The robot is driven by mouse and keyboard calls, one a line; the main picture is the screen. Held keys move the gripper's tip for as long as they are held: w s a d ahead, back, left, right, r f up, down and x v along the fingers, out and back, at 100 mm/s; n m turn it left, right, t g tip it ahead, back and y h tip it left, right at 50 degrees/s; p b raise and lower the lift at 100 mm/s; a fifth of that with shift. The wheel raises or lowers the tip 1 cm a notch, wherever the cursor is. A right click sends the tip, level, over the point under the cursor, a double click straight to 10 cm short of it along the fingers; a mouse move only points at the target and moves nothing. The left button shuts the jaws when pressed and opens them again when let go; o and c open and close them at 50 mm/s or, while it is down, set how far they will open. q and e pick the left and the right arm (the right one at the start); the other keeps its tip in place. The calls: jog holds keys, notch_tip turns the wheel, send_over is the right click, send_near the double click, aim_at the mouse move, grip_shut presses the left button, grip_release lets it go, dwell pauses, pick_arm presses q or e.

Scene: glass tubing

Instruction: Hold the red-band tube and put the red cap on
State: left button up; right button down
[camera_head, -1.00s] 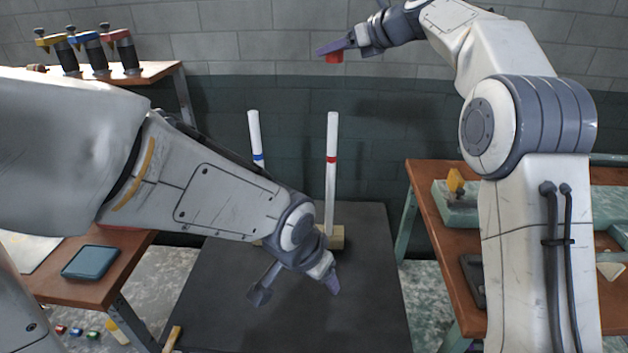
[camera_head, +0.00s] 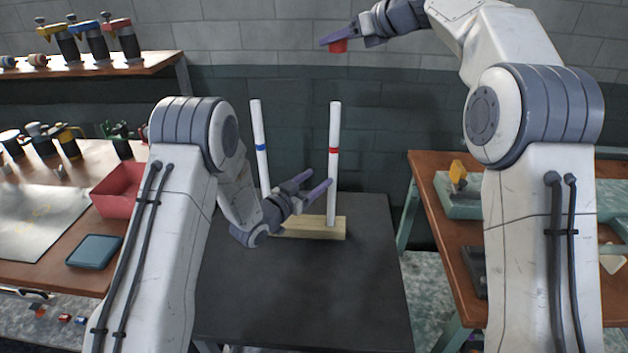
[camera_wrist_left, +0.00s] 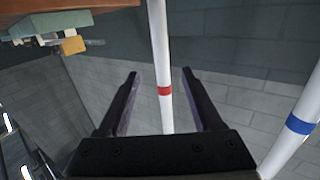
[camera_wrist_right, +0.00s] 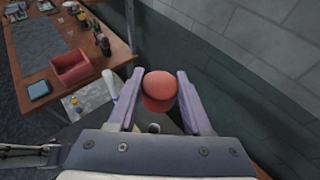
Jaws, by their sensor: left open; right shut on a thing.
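The red-band tube (camera_head: 334,170) is white and stands upright in a wooden base on the dark table. Its red band is above my left gripper (camera_head: 322,183) in the head view. In the left wrist view the red-band tube (camera_wrist_left: 161,70) passes between the open fingers of the left gripper (camera_wrist_left: 159,78), with no visible grip on it. My right gripper (camera_head: 335,44) is shut on the red cap (camera_head: 338,47), held high near the tube's top. The right wrist view shows the red cap (camera_wrist_right: 160,90) between the fingers.
A blue-band tube (camera_head: 259,150) stands to the left in the same wooden base (camera_head: 318,228). The dark table (camera_head: 300,300) is otherwise bare. A side table with a red bin (camera_head: 118,188) is at left; another bench (camera_head: 440,240) is at right.

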pick_arm(q)
jog(key=x, duration=1.1)
jog(key=shift+w+d+r, duration=0.15)
jog(key=shift+w, duration=0.25)
grip_shut()
